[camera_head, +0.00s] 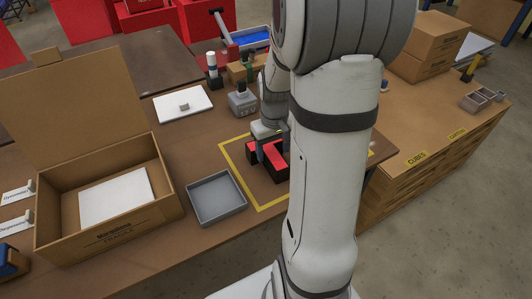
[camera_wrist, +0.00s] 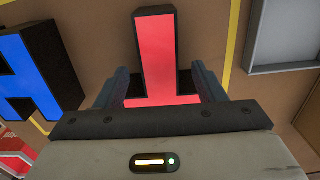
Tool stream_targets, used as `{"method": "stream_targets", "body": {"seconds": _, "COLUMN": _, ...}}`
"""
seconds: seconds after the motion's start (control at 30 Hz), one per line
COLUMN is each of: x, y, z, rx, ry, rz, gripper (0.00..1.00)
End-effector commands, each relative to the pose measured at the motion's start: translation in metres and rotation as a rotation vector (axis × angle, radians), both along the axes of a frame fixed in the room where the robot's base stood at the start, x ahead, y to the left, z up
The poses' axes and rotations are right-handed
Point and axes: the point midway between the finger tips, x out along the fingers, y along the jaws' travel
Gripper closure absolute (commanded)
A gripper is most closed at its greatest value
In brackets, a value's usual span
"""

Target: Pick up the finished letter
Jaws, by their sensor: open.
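A letter with a red face and black sides (camera_head: 270,154) lies on the brown table inside a yellow-taped square. In the wrist view the red letter (camera_wrist: 157,52) shows a stem and a crossbar, partly covered by my gripper, so I cannot tell which letter it is. My gripper (camera_head: 265,137) is low over it, pointing down. Its open fingers (camera_wrist: 160,82) stand on either side of the letter's crossbar; whether they touch it is unclear. A blue letter with black sides (camera_wrist: 32,72) lies to the left in the wrist view; my arm hides it in the head view.
A grey tray (camera_head: 217,198) sits left of the taped square; it also shows in the wrist view (camera_wrist: 285,38). An open cardboard box (camera_head: 150,213) with a white panel stands farther left. A grey device (camera_head: 242,101) and a white board (camera_head: 183,104) lie behind.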

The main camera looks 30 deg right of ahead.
Motion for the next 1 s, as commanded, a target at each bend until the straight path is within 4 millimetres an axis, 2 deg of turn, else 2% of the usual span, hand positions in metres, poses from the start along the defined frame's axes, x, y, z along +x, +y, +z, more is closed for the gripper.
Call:
{"method": "stream_targets", "body": {"seconds": 0.33, "x": 0.008, "y": 0.0, "z": -0.043, "rx": 0.001, "ry": 0.003, "rz": 0.0, "gripper": 0.37}}
{"method": "stream_targets", "body": {"seconds": 0.67, "x": 0.008, "y": 0.0, "z": -0.05, "rx": 0.0, "ry": -0.001, "rz": 0.001, "gripper": 0.37}}
{"method": "stream_targets", "body": {"seconds": 1.0, "x": 0.008, "y": 0.0, "z": -0.05, "rx": 0.0, "ry": -0.001, "rz": 0.002, "gripper": 0.65}}
